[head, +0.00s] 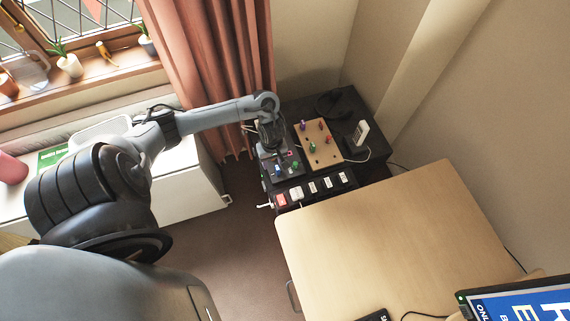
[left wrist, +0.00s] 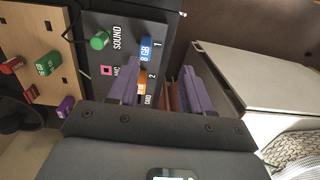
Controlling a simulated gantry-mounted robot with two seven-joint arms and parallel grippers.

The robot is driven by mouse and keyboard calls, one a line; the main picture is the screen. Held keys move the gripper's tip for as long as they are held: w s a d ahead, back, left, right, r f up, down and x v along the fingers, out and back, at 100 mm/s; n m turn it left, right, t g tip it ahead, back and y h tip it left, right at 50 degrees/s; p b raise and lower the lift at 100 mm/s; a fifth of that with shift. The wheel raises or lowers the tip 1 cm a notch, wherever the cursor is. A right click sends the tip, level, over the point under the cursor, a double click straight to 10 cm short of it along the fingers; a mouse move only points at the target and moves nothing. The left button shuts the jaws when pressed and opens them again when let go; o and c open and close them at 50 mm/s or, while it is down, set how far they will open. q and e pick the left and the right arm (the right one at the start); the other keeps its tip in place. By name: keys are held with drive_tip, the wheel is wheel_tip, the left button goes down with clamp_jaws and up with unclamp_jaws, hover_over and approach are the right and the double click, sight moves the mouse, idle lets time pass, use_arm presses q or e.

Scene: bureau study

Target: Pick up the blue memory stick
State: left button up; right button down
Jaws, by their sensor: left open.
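The blue memory stick (left wrist: 146,50), marked 8 GB, stands in the dark panel beside the number 1 in the left wrist view. In the head view it is a small blue spot (head: 278,171) on the dark box (head: 269,163). My left gripper (head: 270,148) is over that box, close to the stick. In the left wrist view its two purple-grey fingers (left wrist: 160,86) are apart with nothing held between them. An orange stick (left wrist: 141,86) at number 2 is partly hidden by a finger. My right gripper is not in view.
A green plug (left wrist: 100,40) stands in the panel near the SOUND label. A wooden board (head: 322,158) with several coloured sticks lies beside the box. A strip with labelled slots (head: 318,188) lies in front. The light wooden desk (head: 385,235) has clear room.

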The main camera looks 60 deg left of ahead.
sight(277, 167)
use_arm(q)
drive_tip(key=shift+w+a+r, duration=0.15)
drive_tip(key=shift+w+a, duration=0.25)
drive_tip(key=shift+w, duration=0.3)
drive_tip(key=shift+w+f+t+b, duration=0.15)
drive_tip(key=shift+f+t+b, duration=0.2)
drive_tip(key=shift+b, duration=0.15)
wheel_tip(277, 167, down, 3)
drive_tip(key=shift+d+f+b, duration=0.1)
drive_tip(key=shift+b, duration=0.55)
drive_tip(key=shift+w+d+f+b, duration=0.1)
drive_tip(key=shift+f+b, duration=0.8)
drive_tip(key=shift+f, duration=2.2)
drive_tip(key=shift+c, duration=0.3)
clamp_jaws()
drive_tip(key=shift+r, duration=0.2)
